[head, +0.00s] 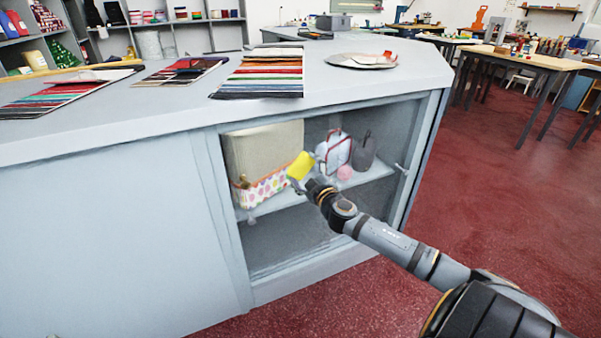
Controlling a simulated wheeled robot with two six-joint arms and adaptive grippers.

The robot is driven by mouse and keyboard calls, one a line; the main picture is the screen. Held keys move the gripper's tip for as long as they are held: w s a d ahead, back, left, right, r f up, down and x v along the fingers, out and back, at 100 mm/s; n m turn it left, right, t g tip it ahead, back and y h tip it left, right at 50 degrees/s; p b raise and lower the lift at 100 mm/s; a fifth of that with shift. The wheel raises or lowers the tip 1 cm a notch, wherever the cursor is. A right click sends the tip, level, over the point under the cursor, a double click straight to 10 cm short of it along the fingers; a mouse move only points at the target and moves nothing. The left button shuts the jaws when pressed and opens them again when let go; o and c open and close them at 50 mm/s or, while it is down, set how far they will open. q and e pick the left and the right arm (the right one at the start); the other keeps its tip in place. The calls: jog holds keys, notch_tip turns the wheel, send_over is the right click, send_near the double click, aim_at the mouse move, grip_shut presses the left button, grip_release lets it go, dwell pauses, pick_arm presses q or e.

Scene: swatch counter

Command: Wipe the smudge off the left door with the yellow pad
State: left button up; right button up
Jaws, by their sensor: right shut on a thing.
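The yellow pad (301,164) is held at the tip of my right gripper (308,181), in front of the cabinet's shelf bay. The gripper is shut on the pad. The left part of the cabinet front (110,235) is a plain pale blue-grey panel. I cannot make out a smudge on it or elsewhere on the front. I cannot tell whether the pad touches any surface. My left gripper is not in view.
In the bay are a beige box with a dotted band (266,185), a red-edged white item (338,152), a dark cup (364,154) and a pink ball (344,172). Fabric swatches (265,75) and a round plate (345,61) lie on the counter (200,98).

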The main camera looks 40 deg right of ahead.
aim_at(315, 164)
jog(key=shift+s+d, duration=0.2)
jog(key=shift+d, duration=0.95)
jog(key=shift+s+d+r, duration=0.1)
jog(key=shift+s+d, duration=0.1)
jog(key=shift+d, duration=0.65)
jog(key=shift+s+p, duration=0.15)
jog(key=shift+p, duration=0.3)
jog(key=p+v, duration=0.4)
jog(key=p, duration=0.1)
jog(key=shift+s+a+r, duration=0.1)
jog(key=shift+s+r, duration=0.05)
jog(key=shift+s, duration=0.1)
jog(key=shift+s+a+f, duration=0.15)
jog(key=shift+s+f, duration=0.1)
jog(key=shift+s, duration=0.25)
